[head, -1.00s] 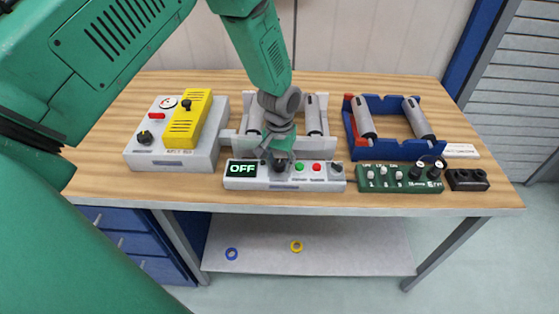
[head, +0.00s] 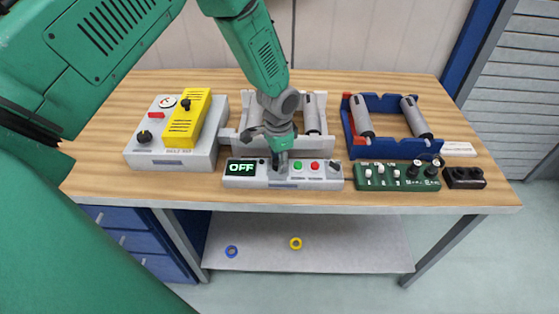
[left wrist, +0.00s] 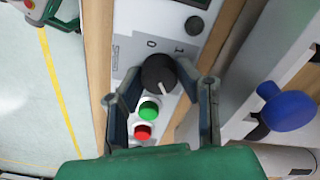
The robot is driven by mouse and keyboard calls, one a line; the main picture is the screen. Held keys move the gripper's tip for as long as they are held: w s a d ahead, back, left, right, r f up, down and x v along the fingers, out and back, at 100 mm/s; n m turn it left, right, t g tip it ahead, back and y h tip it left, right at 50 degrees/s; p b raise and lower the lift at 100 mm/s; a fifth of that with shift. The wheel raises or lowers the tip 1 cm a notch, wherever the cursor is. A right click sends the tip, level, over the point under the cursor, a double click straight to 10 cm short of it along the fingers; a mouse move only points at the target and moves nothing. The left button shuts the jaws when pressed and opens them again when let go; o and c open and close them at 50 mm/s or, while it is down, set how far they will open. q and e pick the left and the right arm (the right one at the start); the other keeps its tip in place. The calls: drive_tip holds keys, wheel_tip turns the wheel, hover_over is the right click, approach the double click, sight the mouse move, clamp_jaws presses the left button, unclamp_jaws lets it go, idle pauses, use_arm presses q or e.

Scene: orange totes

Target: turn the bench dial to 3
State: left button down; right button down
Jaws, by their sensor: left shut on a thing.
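The bench dial (left wrist: 158,74) is a round black knob with a white pointer mark, on the pale front panel of a control box (head: 320,184). In the left wrist view its mark points towards the green button side, away from the printed 0 and 1; other numbers are hidden or unclear. The box's display (head: 241,168) reads OFF. My left gripper (head: 279,163) points down over the box, and in the left wrist view its two fingers (left wrist: 162,90) are closed around the dial, one on each side. My right gripper is in neither view.
A green button (head: 298,166) and a red button (head: 315,167) sit close beside the dial. A grey box with a yellow block (head: 188,117) stands left; a green knob panel (head: 375,184) and blue roller frame (head: 396,151) stand right. The front bench strip is clear.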

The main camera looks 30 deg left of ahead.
sight(277, 161)
use_arm(q)
drive_tip(key=shift+s+f+m, duration=0.15)
drive_tip(key=shift+s+m, duration=0.1)
drive_tip(key=shift+m, duration=0.15)
drive_tip(key=c, duration=1.2)
unclamp_jaws()
drive_tip(key=shift+a, duration=0.1)
drive_tip(key=shift+w, duration=0.15)
drive_tip(key=shift+r, duration=0.45)
wheel_tip(277, 161, up, 11)
drive_tip(key=shift+r, duration=0.1)
